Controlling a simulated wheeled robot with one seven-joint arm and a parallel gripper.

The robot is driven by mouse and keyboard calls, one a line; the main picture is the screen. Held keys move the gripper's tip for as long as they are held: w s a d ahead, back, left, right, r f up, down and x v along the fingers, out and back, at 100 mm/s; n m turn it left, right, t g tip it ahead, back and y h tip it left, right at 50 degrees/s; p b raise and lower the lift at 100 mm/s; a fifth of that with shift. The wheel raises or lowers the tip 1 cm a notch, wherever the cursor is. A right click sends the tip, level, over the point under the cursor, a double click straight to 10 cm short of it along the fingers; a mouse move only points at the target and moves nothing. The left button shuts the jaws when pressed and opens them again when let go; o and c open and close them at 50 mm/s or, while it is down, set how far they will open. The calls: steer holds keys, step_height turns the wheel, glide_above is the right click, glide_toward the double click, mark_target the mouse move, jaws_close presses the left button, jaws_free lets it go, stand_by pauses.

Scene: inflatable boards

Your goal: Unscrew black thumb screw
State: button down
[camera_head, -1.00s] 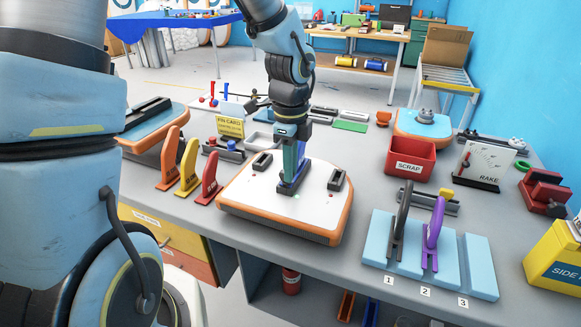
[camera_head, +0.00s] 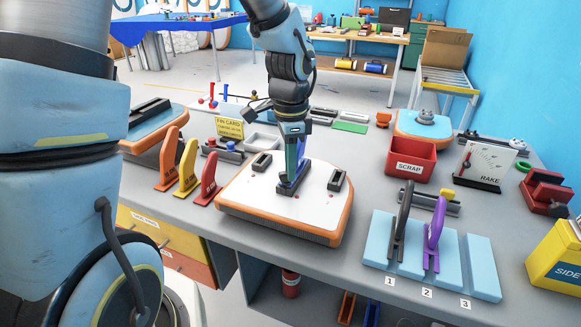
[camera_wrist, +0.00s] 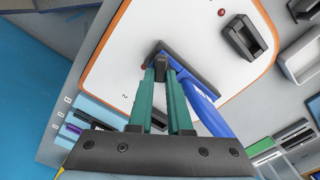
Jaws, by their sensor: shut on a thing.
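The white board with an orange rim (camera_head: 240,193) lies on the bench, with a black fin box (camera_head: 286,189) at its middle. A blue fin (camera_head: 301,168) stands in that box; in the wrist view the blue fin (camera_wrist: 206,104) slants beside my fingers over the black fin box (camera_wrist: 193,68). My gripper (camera_head: 290,178) points down at the box; in the wrist view its teal fingertips (camera_wrist: 161,72) close together at the box's end. They are shut on a small dark piece, apparently the black thumb screw (camera_wrist: 161,62), mostly hidden by the fingers.
Orange, yellow and red fins (camera_head: 188,167) stand left of the board. A blue numbered rack (camera_head: 447,265) holds a black fin and a purple fin at the right. A red scrap bin (camera_head: 410,160) stands behind it. Two other black boxes sit on the board, left and right.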

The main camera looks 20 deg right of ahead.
steer(key=shift+w+n, duration=0.1)
steer(key=shift+n, duration=1.6)
steer(key=n, duration=0.3)
steer(key=shift+w+a, duration=0.1)
steer(key=shift+w, duration=0.05)
steer(key=shift+n, duration=0.3)
steer(key=shift+n, duration=0.6)
steer(key=shift+w+a+n, duration=0.1)
steer(key=shift+n, duration=0.9)
